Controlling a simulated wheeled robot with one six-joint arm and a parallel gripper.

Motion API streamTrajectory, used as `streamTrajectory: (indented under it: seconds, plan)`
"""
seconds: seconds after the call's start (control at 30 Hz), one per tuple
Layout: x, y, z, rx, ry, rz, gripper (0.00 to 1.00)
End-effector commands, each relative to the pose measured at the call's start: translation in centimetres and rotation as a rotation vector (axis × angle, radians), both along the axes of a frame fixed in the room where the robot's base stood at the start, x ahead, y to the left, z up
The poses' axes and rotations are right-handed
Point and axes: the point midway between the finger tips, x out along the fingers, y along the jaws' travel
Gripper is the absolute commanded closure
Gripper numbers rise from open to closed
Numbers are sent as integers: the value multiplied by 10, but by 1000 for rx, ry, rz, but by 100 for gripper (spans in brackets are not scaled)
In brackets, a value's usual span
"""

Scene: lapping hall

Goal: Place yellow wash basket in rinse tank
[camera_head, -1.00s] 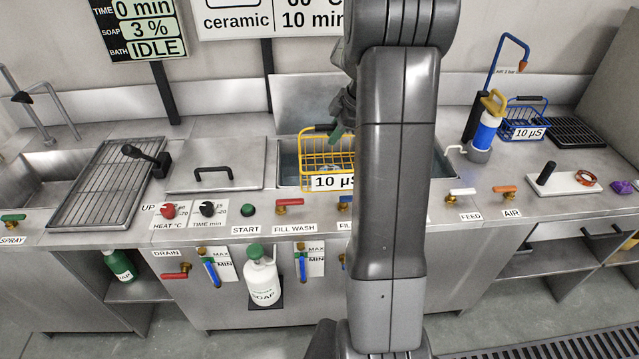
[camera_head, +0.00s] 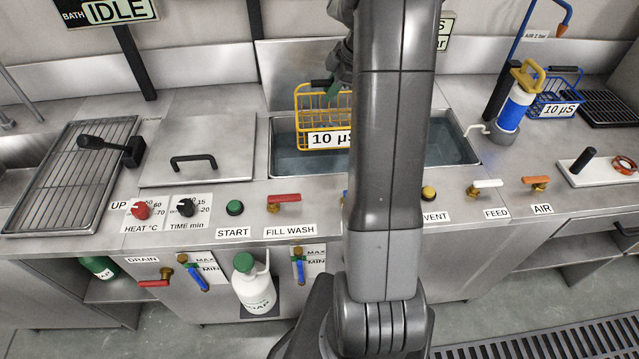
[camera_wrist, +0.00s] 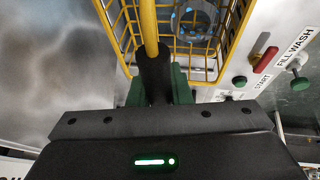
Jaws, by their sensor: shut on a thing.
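The yellow wash basket (camera_head: 322,106) is a wire basket with a white "10 µS" label on its front. My gripper (camera_head: 334,88) is shut on its black handle grip, which also shows between the green jaws in the wrist view (camera_wrist: 155,82). The basket hangs at the left part of the open rinse tank (camera_head: 455,140), a steel basin with dark water. It is partly hidden by my arm, and I cannot tell whether it touches the water.
A closed steel lid (camera_head: 198,135) with a black handle is left of the tank. A wire drain rack (camera_head: 70,185) is farther left. A blue basket (camera_head: 556,95) and a blue-white cylinder (camera_head: 514,108) stand right of the tank. Valves and knobs line the front edge.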

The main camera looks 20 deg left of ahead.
Motion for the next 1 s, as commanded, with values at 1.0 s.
streamTrajectory:
  seconds: [1.0]
  plan:
    - [0,0,-166,1,-2,0,100]
